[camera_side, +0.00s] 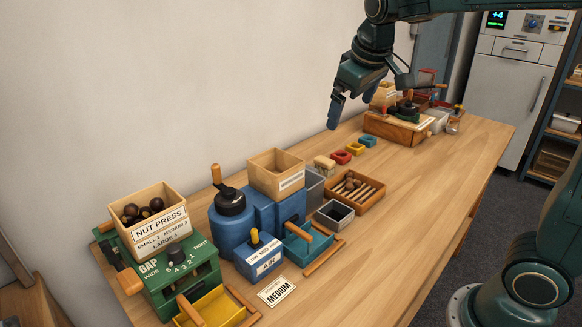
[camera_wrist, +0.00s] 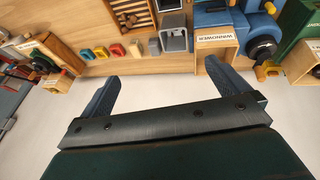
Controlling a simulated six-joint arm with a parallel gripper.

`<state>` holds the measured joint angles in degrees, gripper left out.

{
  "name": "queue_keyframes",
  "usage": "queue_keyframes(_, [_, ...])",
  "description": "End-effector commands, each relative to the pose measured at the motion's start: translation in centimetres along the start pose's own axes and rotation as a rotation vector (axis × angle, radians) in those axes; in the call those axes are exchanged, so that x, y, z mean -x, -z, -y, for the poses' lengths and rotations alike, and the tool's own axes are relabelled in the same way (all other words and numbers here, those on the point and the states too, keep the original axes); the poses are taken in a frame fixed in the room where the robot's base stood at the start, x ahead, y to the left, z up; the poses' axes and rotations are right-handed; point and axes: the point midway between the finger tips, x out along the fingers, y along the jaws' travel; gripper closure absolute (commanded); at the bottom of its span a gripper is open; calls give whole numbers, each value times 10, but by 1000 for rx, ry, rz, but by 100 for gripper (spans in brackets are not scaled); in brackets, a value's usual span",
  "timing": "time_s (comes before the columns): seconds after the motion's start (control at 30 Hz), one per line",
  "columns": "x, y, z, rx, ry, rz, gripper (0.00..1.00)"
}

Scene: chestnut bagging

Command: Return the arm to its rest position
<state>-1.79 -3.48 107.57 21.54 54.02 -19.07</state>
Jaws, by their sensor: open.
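My gripper (camera_side: 351,110) hangs in the air above the back edge of the table (camera_side: 422,180), in front of the pale wall. Its two blue fingers point downward in the side view. In the wrist view my gripper (camera_wrist: 165,85) shows its fingers spread wide apart, with nothing between them. My arm reaches in from the upper right of the side view.
A green nut press (camera_side: 180,275) with a chestnut box stands front left, beside a blue winnower (camera_side: 262,215). A wooden tray (camera_side: 372,203), coloured blocks (camera_side: 341,157) and a wooden crate (camera_side: 395,130) lie further back. The table's right side is clear.

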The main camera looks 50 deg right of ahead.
Motion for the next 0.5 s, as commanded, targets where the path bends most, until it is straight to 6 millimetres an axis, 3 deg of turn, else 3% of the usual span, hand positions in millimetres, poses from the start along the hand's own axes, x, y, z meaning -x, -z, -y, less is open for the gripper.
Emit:
queue_keyframes(0.2, [23, -49, 9, -17, 45, -43, 0])
queue_keyframes(0.5, [37, -118, 27, -41, 111, -91, 0])
